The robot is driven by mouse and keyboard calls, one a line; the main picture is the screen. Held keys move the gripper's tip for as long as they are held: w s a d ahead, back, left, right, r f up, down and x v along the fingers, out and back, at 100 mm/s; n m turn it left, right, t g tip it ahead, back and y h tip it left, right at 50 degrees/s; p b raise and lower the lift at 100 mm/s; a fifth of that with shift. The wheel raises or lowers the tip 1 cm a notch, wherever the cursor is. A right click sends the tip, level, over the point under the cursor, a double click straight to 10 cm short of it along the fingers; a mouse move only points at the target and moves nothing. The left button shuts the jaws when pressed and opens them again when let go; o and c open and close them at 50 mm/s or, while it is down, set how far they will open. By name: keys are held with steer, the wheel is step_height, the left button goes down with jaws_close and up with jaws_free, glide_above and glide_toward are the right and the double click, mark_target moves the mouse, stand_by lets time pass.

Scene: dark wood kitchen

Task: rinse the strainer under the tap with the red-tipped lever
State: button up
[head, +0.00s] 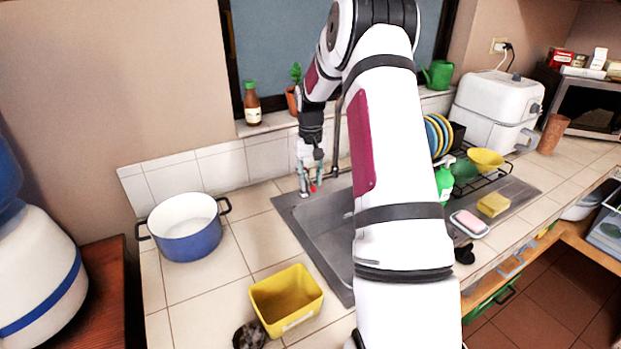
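My gripper (311,186) points down at the back left edge of the sink (325,230). Its fingers are apart. A small red tip of a lever (313,188) shows between or just behind the fingertips; I cannot tell if they touch it. The dark tap (337,145) rises behind the sink, just right of my gripper, partly hidden by my arm. I cannot make out a strainer for certain; my arm hides much of the sink basin. A yellow bowl-like thing (486,160) and a green one (464,170) sit by the dish rack.
A blue pot (187,243) and a yellow bin (286,303) stand on the counter left of the sink. A soap dish (468,223), sponge (493,205) and green bottle (444,181) are right of my arm. A brown bottle (252,105) and plant pot (291,101) stand on the sill.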

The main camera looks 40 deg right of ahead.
step_height(320, 180, up, 12)
stand_by(0.5)
steer(key=shift+c, duration=0.3)
